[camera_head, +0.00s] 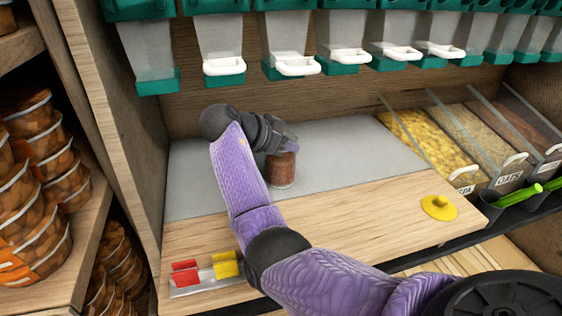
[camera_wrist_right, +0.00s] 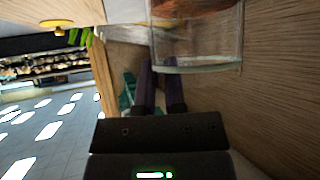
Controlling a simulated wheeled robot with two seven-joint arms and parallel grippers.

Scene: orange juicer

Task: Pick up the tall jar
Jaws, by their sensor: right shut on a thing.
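The tall jar (camera_head: 281,170) is clear glass with reddish-brown contents. In the head view it stands about upright over the grey surface at the back of the wooden counter. I cannot tell whether its base touches that surface. My right gripper (camera_head: 285,147) is at the jar's upper part, shut on it, and hides some of its top. In the right wrist view the jar (camera_wrist_right: 198,40) shows large at the top, cut off by the frame edge, with the dark fingers (camera_wrist_right: 160,72) against it. My left gripper is not in view.
Clear dispensers with white handles (camera_head: 297,66) hang above the counter. Bins of dry food (camera_head: 430,140) stand at the right. Red and yellow blocks (camera_head: 225,265) are at the front left, and packed tubs (camera_head: 40,190) fill the left shelf.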

